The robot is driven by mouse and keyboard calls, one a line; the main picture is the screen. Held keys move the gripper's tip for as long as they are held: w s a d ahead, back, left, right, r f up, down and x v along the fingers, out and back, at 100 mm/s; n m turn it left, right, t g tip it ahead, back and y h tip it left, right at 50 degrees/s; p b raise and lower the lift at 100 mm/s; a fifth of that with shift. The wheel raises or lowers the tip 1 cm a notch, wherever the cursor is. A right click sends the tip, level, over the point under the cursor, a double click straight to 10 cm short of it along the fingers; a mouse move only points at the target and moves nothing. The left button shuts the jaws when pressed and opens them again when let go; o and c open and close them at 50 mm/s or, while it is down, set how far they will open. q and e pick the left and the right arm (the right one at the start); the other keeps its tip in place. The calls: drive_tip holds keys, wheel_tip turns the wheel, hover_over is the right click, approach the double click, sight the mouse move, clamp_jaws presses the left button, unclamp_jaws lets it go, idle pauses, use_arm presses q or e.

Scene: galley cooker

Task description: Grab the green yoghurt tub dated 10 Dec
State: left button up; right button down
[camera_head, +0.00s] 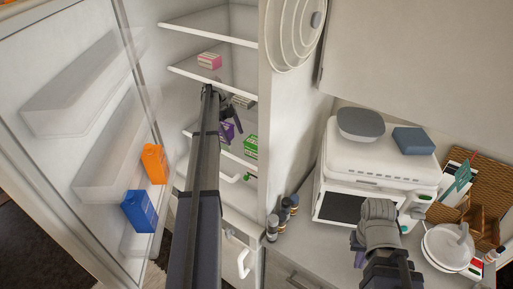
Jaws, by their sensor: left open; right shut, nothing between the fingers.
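A green item (251,146), possibly the yoghurt tub, sits on a shelf inside the open fridge. Its date is too small to read. A smaller green and red patch (248,177) shows lower down. My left gripper (236,117) is open and empty inside the fridge, above and a little left of the green item, apart from it in the picture. A purple item (226,131) is just below this gripper, partly hidden by my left arm. My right gripper (358,245) is shut and empty in front of the white microwave, over the counter.
A pink and white box (209,61) is on an upper fridge shelf (225,85), a grey item (242,102) beside my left gripper. The open door (75,130) holds orange (154,163) and blue (139,211) cartons. Dark-lidded jars (284,213) stand beside the microwave (375,165).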

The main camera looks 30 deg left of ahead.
sight(256, 141)
use_arm(q)
drive_tip(key=d, duration=0.7)
drive_tip(key=shift+s+d, duration=0.1)
drive_tip(key=shift+d, duration=0.2)
drive_tip(key=d, duration=0.4)
drive_tip(key=shift+s+d, duration=0.1)
drive_tip(key=shift+s, duration=0.1)
drive_tip(key=b+x, duration=0.2)
drive_tip(key=shift+f+b, duration=0.3)
drive_tip(key=shift+f, duration=0.05)
drive_tip(key=shift+w+f, duration=0.15)
drive_tip(key=shift+f, duration=0.05)
drive_tip(key=shift+d+r, duration=0.1)
drive_tip(key=shift+c, duration=0.7)
drive_tip(key=c, duration=1.4)
